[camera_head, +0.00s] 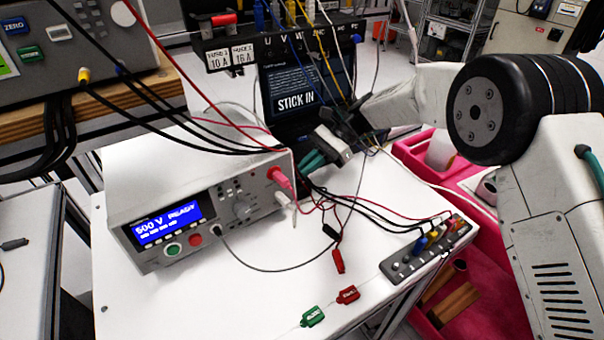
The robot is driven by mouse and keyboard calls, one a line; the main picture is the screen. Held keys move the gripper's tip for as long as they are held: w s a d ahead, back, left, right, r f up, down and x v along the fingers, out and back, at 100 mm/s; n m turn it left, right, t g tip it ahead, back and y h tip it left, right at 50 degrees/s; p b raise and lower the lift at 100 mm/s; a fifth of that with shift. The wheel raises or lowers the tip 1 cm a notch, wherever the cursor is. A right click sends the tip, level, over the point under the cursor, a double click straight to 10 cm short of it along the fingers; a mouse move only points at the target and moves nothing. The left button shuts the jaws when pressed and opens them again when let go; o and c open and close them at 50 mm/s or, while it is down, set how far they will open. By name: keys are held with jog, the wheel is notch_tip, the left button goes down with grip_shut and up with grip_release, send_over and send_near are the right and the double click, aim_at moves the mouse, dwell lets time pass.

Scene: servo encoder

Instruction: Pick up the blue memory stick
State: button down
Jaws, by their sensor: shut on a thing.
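My gripper (313,162), with teal fingertips, reaches in from the right, low in front of the dark laptop (292,92). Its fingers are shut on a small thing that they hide. This appears to be the blue memory stick, but no blue body shows clearly between the fingertips. The laptop screen reads "STICK IN". I cannot tell whether the held thing touches the laptop.
A grey tester (200,205) reading "500 V READY" stands left of the gripper on the white table (240,300). Red and black leads run beside the gripper to a terminal strip (425,250). A pink bin (490,270) stands at the right. The table front is mostly clear.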

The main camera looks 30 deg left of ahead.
jog(key=shift+r, duration=0.1)
notch_tip(320, 180, up, 4)
jog(key=shift+f, duration=0.25)
jog(key=s+d+r, duration=0.1)
jog(key=s+d, duration=0.9)
jog(key=d, duration=0.2)
jog(key=shift+s+r, duration=0.15)
jog(key=shift+d+r, duration=0.1)
jog(key=w+a, duration=0.4)
jog(key=a, duration=0.1)
jog(key=w+a, duration=0.4)
jog(key=a, duration=0.1)
jog(key=w+a, duration=0.4)
jog(key=a, duration=0.1)
jog(key=shift+a+r, duration=0.2)
jog(key=shift+a, duration=0.15)
jog(key=shift+w+a+f, duration=0.15)
jog(key=shift+a+f, duration=0.15)
jog(key=shift+f, duration=1.05)
jog(key=shift+f, duration=0.4)
